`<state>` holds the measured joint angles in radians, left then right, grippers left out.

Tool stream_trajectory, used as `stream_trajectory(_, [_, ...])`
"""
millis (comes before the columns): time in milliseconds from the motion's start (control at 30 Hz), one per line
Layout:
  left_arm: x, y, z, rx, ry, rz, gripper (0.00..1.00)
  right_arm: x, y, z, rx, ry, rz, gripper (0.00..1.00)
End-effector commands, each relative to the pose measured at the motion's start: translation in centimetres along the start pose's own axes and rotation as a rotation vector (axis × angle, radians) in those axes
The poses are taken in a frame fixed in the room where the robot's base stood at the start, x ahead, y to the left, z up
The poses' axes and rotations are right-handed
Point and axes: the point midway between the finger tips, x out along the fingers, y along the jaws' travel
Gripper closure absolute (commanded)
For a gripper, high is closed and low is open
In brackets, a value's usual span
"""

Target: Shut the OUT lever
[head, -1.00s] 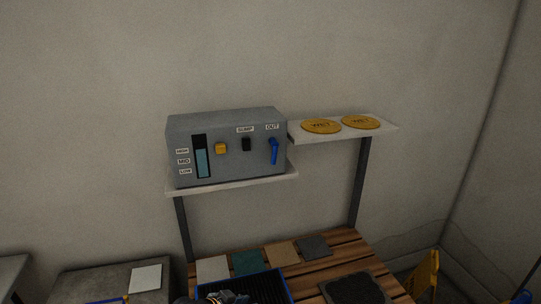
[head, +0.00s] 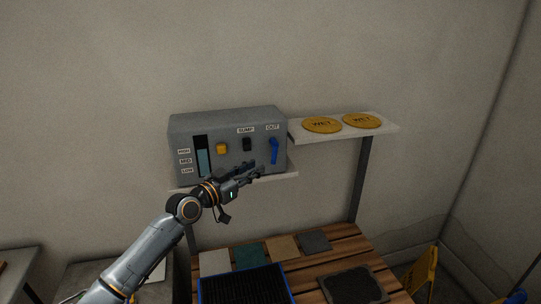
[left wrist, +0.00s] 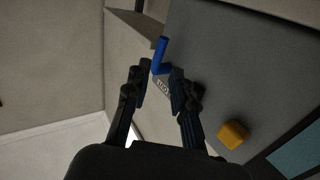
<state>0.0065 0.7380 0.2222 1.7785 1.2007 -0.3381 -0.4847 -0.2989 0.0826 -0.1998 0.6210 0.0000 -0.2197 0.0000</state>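The grey control box (head: 226,124) stands on a shelf against the wall. Its blue OUT lever (head: 274,150) is at the right end of the front face, hanging down below the OUT label (head: 272,127). My left gripper (head: 266,172) is in front of the box, left of the lever's lower end, fingers pointing right. In the left wrist view the lever (left wrist: 161,55) shows just beyond the fingertips, in line with the gap between them. The left gripper (left wrist: 160,73) is open and empty. Contact with the lever cannot be told. My right gripper is out of view.
A yellow button (head: 222,148) and a black SUMP switch (head: 247,145) sit left of the lever. A side shelf (head: 388,129) holds two yellow WET discs (head: 322,124). Below, a slatted table (head: 345,243) carries a blue-rimmed tray (head: 287,283) and several flat tiles.

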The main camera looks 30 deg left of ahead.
Motion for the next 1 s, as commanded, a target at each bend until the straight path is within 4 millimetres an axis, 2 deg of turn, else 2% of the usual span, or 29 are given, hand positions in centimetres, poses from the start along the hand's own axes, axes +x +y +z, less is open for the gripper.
stream_trajectory(200, [4.2, -0.1, -0.3, -0.004, 0.002, -0.002, 0.76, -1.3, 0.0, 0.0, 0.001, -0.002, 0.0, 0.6])
stream_trajectory(400, [6.8, -0.1, -0.1, -0.004, 0.0, -0.002, 0.76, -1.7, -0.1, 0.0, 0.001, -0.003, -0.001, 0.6])
stream_trajectory(600, [7.9, 0.0, 0.1, -0.001, -0.001, 0.0, 0.76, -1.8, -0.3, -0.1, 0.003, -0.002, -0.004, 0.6])
stream_trajectory(867, [7.9, 0.0, 0.1, -0.001, -0.002, 0.0, 0.76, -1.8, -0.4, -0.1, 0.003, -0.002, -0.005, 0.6])
stream_trajectory(967, [7.9, 0.0, 0.1, -0.001, -0.002, 0.0, 0.96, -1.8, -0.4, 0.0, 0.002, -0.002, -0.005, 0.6])
stream_trajectory(1000, [7.9, 0.0, 0.1, -0.001, -0.002, 0.0, 1.0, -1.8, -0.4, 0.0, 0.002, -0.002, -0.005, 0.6])
